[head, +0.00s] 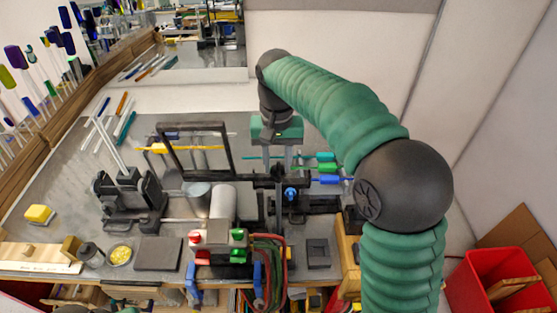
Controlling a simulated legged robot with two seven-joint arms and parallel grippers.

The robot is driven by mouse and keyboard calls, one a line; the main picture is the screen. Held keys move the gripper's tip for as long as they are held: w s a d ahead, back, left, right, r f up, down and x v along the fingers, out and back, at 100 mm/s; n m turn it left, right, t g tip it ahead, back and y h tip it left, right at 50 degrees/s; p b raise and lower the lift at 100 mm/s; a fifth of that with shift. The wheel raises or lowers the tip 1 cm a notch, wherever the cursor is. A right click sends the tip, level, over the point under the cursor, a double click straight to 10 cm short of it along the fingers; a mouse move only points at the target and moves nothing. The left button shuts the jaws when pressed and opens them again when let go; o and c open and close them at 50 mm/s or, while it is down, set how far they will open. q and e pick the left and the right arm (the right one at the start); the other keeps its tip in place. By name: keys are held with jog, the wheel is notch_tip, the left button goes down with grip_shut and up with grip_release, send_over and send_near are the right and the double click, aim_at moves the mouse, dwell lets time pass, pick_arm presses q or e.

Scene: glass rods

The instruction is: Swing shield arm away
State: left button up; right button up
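A black rectangular frame (232,150), which looks like the shield, stands upright on the grey bench. A dark horizontal bar (255,181) runs from near its lower right side towards a dark mechanism with a blue knob (291,194); I cannot tell exactly how they join. My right arm reaches over from the right in a green sleeve. My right gripper (279,164) points down just right of the frame, above or behind the bar. Its fingertips are small and partly lost against the mechanism, so its opening and any contact are unclear. My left gripper is not in view.
Glass rods with green and blue handles (327,168) lie right of the gripper. A black clamp stand (128,200) stands left. A control box with red and green buttons (218,246) and hoses sits at the front edge. A red bin (490,283) is lower right.

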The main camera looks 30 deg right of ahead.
jog(key=shift+s+a, duration=0.15)
jog(key=shift+a, duration=0.1)
jog(key=shift+c, duration=0.2)
jog(key=shift+a, duration=0.1)
jog(key=shift+c, duration=1.1)
jog(key=shift+w, duration=0.2)
jog(key=shift+c, duration=1.3)
jog(key=shift+w+d, duration=0.15)
jog(key=shift+d, duration=0.2)
grip_shut()
jog(key=shift+d+f, duration=0.15)
jog(key=shift+d, duration=0.35)
jog(key=shift+w+a, duration=0.1)
jog(key=shift+a, duration=0.3)
jog(key=shift+d, duration=0.15)
